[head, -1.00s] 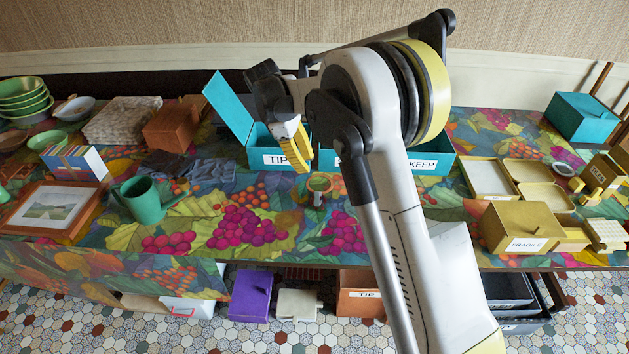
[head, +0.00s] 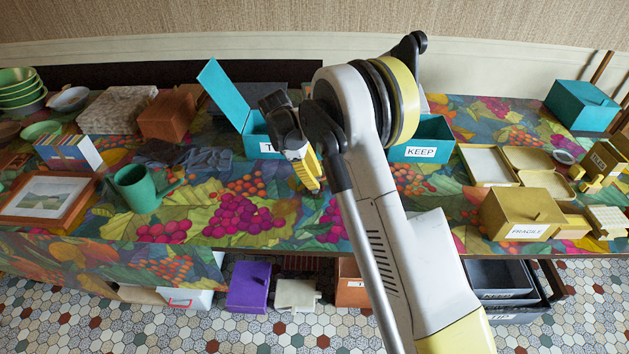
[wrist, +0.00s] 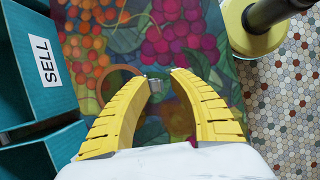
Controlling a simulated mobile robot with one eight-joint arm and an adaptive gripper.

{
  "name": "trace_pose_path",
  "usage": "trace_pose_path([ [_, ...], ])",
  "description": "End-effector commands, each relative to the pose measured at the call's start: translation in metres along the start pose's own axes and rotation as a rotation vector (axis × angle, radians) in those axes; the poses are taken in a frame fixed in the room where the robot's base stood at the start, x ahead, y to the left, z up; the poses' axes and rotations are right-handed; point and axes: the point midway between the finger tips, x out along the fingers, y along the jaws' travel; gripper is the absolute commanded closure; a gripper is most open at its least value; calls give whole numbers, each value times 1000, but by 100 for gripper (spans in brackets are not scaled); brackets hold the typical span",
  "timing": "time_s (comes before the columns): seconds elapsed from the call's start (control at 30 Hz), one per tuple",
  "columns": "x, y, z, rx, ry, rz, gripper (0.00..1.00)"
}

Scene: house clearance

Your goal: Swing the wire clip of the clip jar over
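In the wrist view the clip jar (wrist: 106,78) shows as a round brown rim, partly covered by the left finger. A small grey piece (wrist: 155,84), perhaps part of its wire clip, lies in view between the fingertips. My gripper (wrist: 161,75) has two curved yellow fingers, apart with a gap between the tips; I cannot tell whether either touches the grey piece. In the head view my gripper (head: 316,188) points down over the patterned table, and the jar is hidden behind it.
A teal box marked SELL (wrist: 46,62) stands close on the left in the wrist view. In the head view a teal KEEP box (head: 421,151), a green watering can (head: 138,190) and a yellow FRAGILE box (head: 520,214) stand on the table (head: 290,231).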

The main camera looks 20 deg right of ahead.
Motion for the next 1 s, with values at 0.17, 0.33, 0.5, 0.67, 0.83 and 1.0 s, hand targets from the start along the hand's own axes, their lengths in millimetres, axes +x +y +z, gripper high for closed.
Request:
trace_pose_path([
  [0.17, 0, 0, 0, 0, 0, 0, 75],
  [0.33, 0, 0, 0, 0, 0, 0, 100],
  [0.5, 0, 0, 0, 0, 0, 0, 100],
  [0.67, 0, -1, 0, 4, 1, 13, 100],
  [0.83, 1, -5, -1, 24, 2, 64, 100],
  [1.0, 3, -12, -2, 65, 2, 165, 100],
])
